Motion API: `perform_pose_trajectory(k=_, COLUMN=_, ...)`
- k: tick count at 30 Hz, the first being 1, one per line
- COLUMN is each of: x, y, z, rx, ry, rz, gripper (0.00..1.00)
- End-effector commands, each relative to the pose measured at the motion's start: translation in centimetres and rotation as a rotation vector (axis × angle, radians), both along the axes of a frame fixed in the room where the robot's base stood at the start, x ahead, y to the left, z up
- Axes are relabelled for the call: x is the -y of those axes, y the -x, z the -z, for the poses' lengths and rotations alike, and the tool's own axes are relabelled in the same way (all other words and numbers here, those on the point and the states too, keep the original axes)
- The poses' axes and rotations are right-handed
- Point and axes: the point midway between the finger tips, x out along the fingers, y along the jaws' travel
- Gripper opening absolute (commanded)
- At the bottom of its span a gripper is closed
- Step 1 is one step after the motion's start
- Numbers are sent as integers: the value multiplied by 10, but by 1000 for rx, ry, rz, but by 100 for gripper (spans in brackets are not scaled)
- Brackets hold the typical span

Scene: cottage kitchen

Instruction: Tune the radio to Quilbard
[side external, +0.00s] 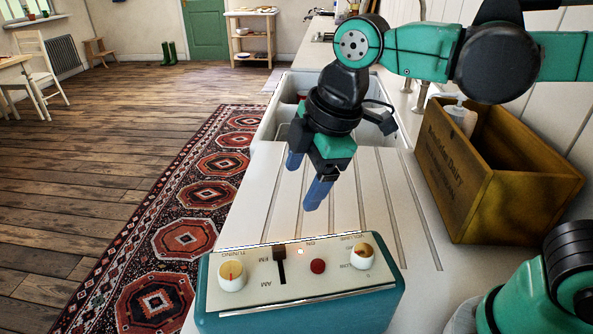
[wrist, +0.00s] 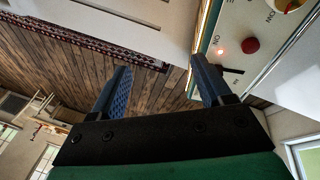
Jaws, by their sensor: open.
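The teal radio (side external: 300,311) stands on the white counter in the side external view, its cream control panel facing up. At its left is the cream tuning knob (side external: 232,276) with a red mark. Beside it are a dark slider (side external: 280,258) at the FM end of the FM/AM slot and a red button (side external: 317,266). A second cream knob (side external: 362,256) is at the right. My gripper (side external: 303,182) is open and empty, above the counter behind the radio. In the wrist view, my gripper (wrist: 160,80) has the radio's panel (wrist: 225,40) beside its right finger.
A white sink (side external: 268,125) lies behind the gripper. The grooved counter (side external: 385,215) between sink and radio is clear. A patterned rug (side external: 185,238) lies on the floor at left.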

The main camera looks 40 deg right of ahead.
Motion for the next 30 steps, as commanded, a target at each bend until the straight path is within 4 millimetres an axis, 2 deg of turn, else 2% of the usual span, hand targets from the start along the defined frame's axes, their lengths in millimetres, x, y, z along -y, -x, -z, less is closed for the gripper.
perform_pose_trajectory(k=1, x=-24, y=-1, z=-5, rx=-31, ry=61, rz=-220, gripper=72)
perform_pose_trajectory(k=3, x=-53, y=3, z=-9, rx=-73, ry=141, rz=-527, gripper=72)
perform_pose_trajectory(k=6, x=-86, y=11, z=-13, rx=-120, ry=223, rz=-898, gripper=72)
perform_pose_trajectory(k=10, x=-114, y=21, z=-14, rx=-159, ry=278, rz=-1215, gripper=72)
perform_pose_trajectory(k=15, x=-125, y=26, z=-9, rx=-176, ry=299, rz=-1358, gripper=72)
perform_pose_trajectory(k=24, x=-124, y=26, z=27, rx=-175, ry=298, rz=-1357, gripper=72)
perform_pose_trajectory(k=30, x=-124, y=26, z=41, rx=-174, ry=298, rz=-1356, gripper=72)
